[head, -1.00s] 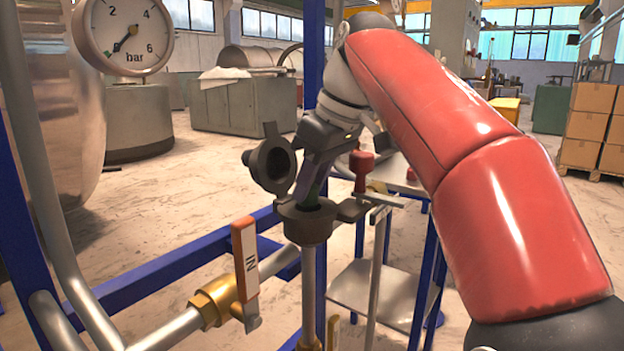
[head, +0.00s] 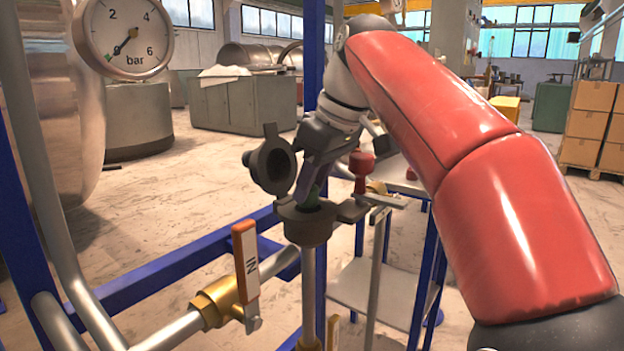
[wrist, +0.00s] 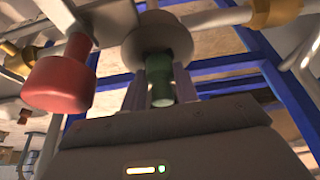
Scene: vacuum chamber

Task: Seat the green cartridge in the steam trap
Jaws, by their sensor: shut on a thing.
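The steam trap (head: 305,228) is a dark round cup on top of a vertical pipe, with its round cap (head: 271,165) hinged open at the left. My gripper (head: 309,190) points down at the trap's mouth from above, shut on the green cartridge (head: 313,196). The cartridge shows as a small green patch at the mouth, mostly hidden by the fingers and rim. In the wrist view, the green cartridge (wrist: 184,82) stands between the fingers, its far end at the trap's round opening (wrist: 158,30). How deep it sits cannot be told.
A red knob (head: 361,165) stands close to the right of my gripper. A gauge (head: 125,38) is at upper left. A valve with an orange-and-white handle (head: 245,260) is left of the trap. Blue frame bars (head: 190,262) surround the pipes.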

